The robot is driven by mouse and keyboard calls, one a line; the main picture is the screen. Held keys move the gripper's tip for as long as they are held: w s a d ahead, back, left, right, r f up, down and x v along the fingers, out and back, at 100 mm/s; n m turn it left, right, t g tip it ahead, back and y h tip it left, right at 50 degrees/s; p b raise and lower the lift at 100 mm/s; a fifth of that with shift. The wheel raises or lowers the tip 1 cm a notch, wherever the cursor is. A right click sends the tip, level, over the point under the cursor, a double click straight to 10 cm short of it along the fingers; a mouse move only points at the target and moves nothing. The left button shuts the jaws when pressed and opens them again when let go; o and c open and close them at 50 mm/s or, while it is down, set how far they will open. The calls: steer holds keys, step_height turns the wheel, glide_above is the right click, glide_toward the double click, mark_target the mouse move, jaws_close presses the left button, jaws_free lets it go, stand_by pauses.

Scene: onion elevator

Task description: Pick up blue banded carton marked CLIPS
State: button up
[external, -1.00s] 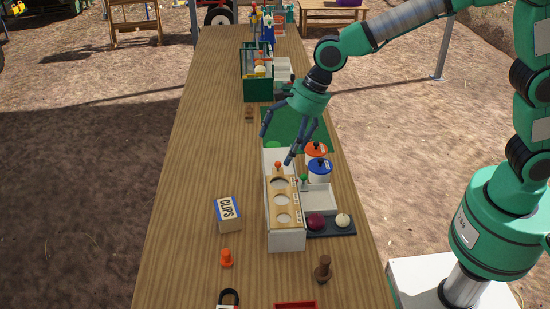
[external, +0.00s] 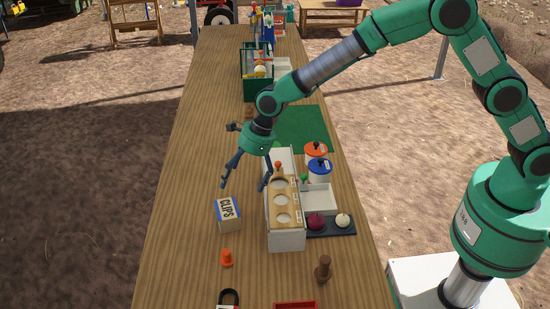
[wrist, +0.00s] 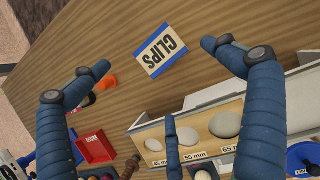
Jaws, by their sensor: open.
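The blue banded carton marked CLIPS (external: 227,214) lies on the wooden table, left of the white box with round holes. In the wrist view the carton (wrist: 161,49) sits ahead of my fingers, its label facing the camera, between the two outer fingertips and apart from them. My gripper (external: 246,187) is open and empty above the table, behind and a little right of the carton in the external view. Its fingers also show spread wide in the wrist view (wrist: 155,58).
The white box with a wooden holed top (external: 286,240) stands close right of the carton. An orange cone-like piece (external: 226,258) is in front of it. Blue-lidded (external: 320,169) and orange-lidded (external: 316,150) jars stand farther right. The table left of the carton is clear.

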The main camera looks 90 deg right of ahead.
mark_target(228, 208)
steer(key=shift+f, duration=0.15)
steer(key=shift+b+x, duration=0.85)
steer(key=shift+x, duration=3.3)
steer(key=shift+w+f, duration=0.1)
steer(key=shift+w, duration=0.05)
steer(key=shift+b+x, duration=0.85)
steer(key=shift+x, duration=1.6)
steer(key=shift+w, duration=0.1)
steer(key=c, duration=1.5)
